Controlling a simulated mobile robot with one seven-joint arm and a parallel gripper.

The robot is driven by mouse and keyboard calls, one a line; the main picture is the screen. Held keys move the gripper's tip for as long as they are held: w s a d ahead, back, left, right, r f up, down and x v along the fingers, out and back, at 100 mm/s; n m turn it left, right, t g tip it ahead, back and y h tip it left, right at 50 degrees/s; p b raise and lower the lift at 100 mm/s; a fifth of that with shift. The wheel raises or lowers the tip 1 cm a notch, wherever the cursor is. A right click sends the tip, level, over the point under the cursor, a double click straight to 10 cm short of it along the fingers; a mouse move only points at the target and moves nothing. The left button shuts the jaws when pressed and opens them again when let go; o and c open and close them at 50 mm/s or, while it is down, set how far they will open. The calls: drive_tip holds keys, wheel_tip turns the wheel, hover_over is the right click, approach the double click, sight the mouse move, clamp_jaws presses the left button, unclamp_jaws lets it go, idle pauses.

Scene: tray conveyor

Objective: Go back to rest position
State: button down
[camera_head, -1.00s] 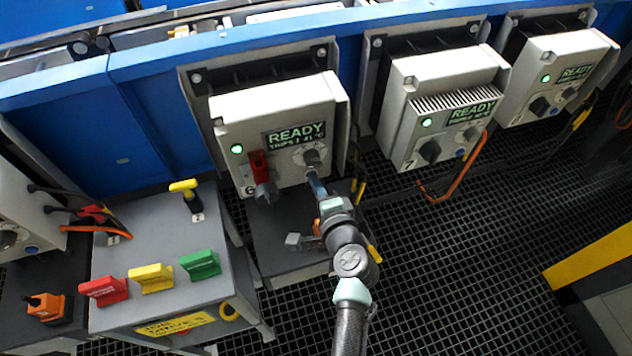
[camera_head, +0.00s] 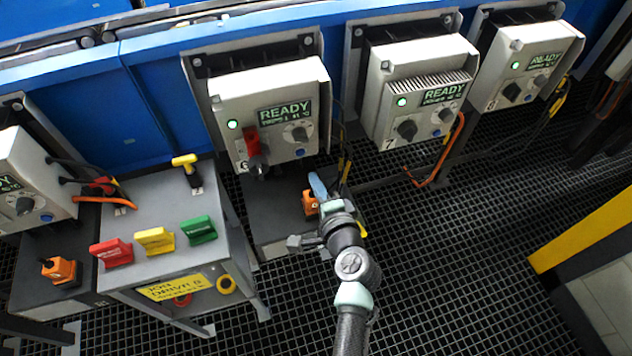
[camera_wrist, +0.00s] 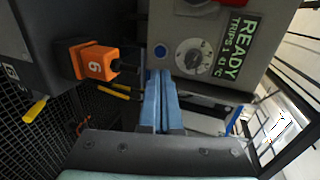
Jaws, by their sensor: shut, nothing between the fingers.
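My gripper (camera_head: 317,184) is shut and empty, its blue fingers pressed together. In the head view it is in front of and below the drive box numbered 6 (camera_head: 228,98), apart from it. The box shows a green light, a READY display, a red piece over its black switch and a grey dial. In the wrist view the closed fingers (camera_wrist: 162,95) point toward the lower edge of that box, near its blue button (camera_wrist: 160,51) and dial (camera_wrist: 193,57). An orange block marked 6 (camera_wrist: 95,63) stands left of the fingers.
A grey cart (camera_head: 150,232) at the left carries red (camera_head: 112,252), yellow (camera_head: 155,240) and green (camera_head: 199,229) blocks and a yellow-handled tool (camera_head: 187,167). Box 7 (camera_head: 425,60) and another box hang to the right. The grating floor (camera_head: 450,270) at the right is open up to a yellow-edged block (camera_head: 585,235).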

drive_tip(key=shift+w, duration=0.1)
idle(0.6)
wheel_tip(320, 180, up, 39)
drive_tip(key=w+a+n+t+p, duration=0.1)
drive_tip(key=w+n+t+p, duration=0.2)
drive_tip(key=n+t+p, duration=0.5)
drive_tip(key=s+r+n+t+h, duration=0.1)
drive_tip(key=s+r+n+t, duration=0.1)
drive_tip(key=s+r, duration=0.4)
drive_tip(key=s+r+n+t+h, duration=0.1)
drive_tip(key=s+r, duration=0.5)
drive_tip(key=r, duration=0.8)
drive_tip(key=s+d+r+n+t+h, duration=0.1)
drive_tip(key=s+r+n+t+h, duration=0.1)
drive_tip(key=s+r, duration=0.5)
wheel_tip(320, 180, up, 4)
drive_tip(key=shift+n+t+h, duration=0.3)
drive_tip(key=shift+n, duration=0.4)
